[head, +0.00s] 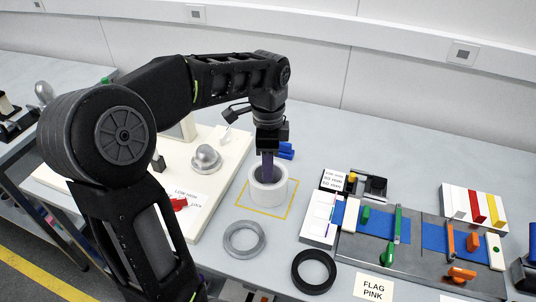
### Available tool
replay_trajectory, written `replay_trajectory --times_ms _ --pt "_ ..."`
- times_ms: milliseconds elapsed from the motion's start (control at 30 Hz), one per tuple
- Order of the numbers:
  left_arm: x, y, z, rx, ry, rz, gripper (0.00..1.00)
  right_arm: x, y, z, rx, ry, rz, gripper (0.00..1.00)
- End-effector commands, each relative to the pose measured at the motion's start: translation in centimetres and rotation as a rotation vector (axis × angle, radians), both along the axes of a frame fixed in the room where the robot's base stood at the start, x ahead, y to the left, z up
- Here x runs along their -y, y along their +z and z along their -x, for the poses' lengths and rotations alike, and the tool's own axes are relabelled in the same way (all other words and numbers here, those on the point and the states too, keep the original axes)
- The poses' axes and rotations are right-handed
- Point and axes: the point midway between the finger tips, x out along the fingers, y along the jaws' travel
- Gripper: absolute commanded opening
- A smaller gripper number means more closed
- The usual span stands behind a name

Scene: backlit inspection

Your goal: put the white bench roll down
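The white bench roll (268,198) stands upright inside a yellow square outline (288,213) on the grey bench. It looks like a short thick ring with an open, dark top. My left gripper (267,178) points straight down over it, and its fingers reach into the opening. The fingertips are hidden in the roll. I cannot tell whether the fingers press on its wall, or whether its bottom rests fully on the bench. My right gripper is not in view.
A grey ring (244,256) and a black ring (314,287) lie in front of the roll. A cream board (226,155) with a metal dome lies left. A grey tray (414,269) with blue strips and coloured pieces lies right.

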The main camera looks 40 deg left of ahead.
Motion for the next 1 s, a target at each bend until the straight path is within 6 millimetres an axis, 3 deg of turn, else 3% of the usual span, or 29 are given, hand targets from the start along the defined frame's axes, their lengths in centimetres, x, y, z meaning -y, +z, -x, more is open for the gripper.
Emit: replay_trajectory --times_ms 100,300,1000 --pt "0.0 1.9 -0.1 0.003 0.001 0.0 0.39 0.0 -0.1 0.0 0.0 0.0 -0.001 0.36" --pt "0.0 3.2 0.0 0.0 0.0 0.001 0.39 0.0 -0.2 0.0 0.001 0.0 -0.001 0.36" --pt "0.1 3.0 0.0 0.0 0.002 0.003 0.39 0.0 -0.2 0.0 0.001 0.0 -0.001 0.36"
